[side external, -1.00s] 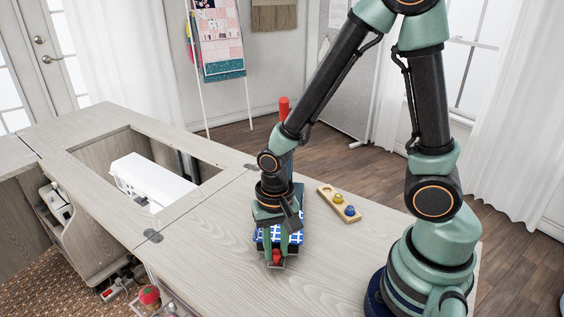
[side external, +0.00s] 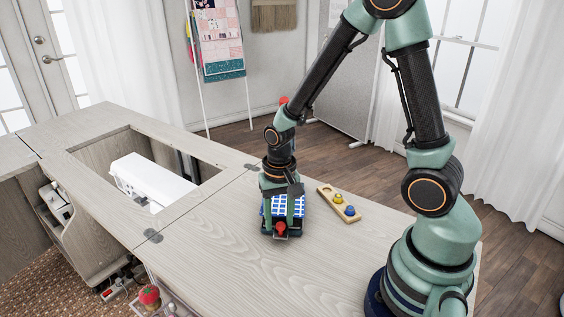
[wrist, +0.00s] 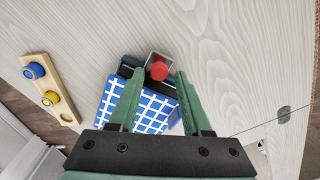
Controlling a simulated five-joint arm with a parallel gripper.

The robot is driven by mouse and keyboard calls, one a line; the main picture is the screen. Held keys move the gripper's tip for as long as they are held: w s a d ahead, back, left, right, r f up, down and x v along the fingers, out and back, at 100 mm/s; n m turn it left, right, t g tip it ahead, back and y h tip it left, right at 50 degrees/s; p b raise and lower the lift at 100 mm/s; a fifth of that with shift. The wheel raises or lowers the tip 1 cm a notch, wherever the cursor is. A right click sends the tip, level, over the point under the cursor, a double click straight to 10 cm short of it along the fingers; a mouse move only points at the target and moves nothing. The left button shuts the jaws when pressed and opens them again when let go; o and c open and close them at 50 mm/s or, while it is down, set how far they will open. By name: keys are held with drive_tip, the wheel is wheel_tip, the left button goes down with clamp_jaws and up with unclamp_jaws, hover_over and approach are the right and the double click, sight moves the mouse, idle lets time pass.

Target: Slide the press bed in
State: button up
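The press bed (side external: 272,209) is a blue pad with a white grid on a dark tray, on the light wood tabletop. It also shows in the wrist view (wrist: 150,109). A red knob (side external: 281,229) stands at its front end, in a grey bracket in the wrist view (wrist: 158,71). My gripper (side external: 283,222) points down over this front end. Its green fingers are wide apart on either side of the knob, with visible gaps, in the wrist view (wrist: 158,76). Whether the fingers touch the tray is unclear. My wrist hides most of the press body behind; a bit of red handle (side external: 284,100) shows above my forearm.
A wooden holder (side external: 325,195) with yellow and blue knobs lies right of the bed. A white sewing machine (side external: 150,180) sits in the cabinet opening at the left. The tabletop in front of the bed is clear.

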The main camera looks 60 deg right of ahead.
drive_tip(key=shift+s, duration=0.15)
idle(0.3)
wheel_tip(320, 180, up, 12)
idle(0.6)
drive_tip(key=s+a+r+n+t, duration=0.1)
drive_tip(key=s+r+n+t, duration=0.2)
drive_tip(key=r+n+t, duration=0.2)
drive_tip(key=shift+s+a+r+n, duration=0.15)
drive_tip(key=shift+a+r+n, duration=0.2)
drive_tip(key=shift+r+n, duration=1.2)
